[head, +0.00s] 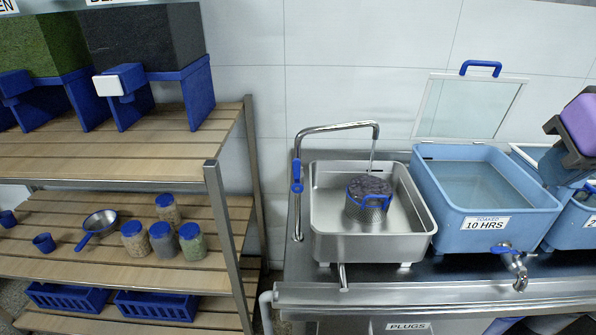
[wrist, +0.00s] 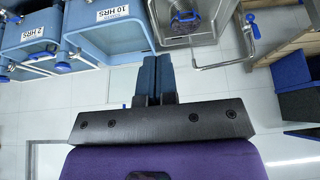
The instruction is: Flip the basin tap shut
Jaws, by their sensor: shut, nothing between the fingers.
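The basin tap (head: 337,127) is a bent steel pipe. It rises at the left of the steel basin (head: 331,247) and its spout reaches over the basin. A thin stream (head: 372,150) hangs below the spout. Its blue lever (head: 297,176) sits upright on the pipe. In the wrist view the lever (wrist: 252,24) is at the upper right. My gripper (wrist: 153,60) has its two dark blue fingers together, with nothing between them, and is apart from the tap. In the head view it is at the right edge, far right of the tap, with its fingertips unclear.
A perforated basket (head: 366,211) with dark contents stands in the basin. A blue tub (head: 473,235) labelled 10 HRS, with a raised clear lid (head: 470,108) and a front tap (head: 515,265), stands between basin and gripper. A wooden shelf (head: 130,154) with jars is at left.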

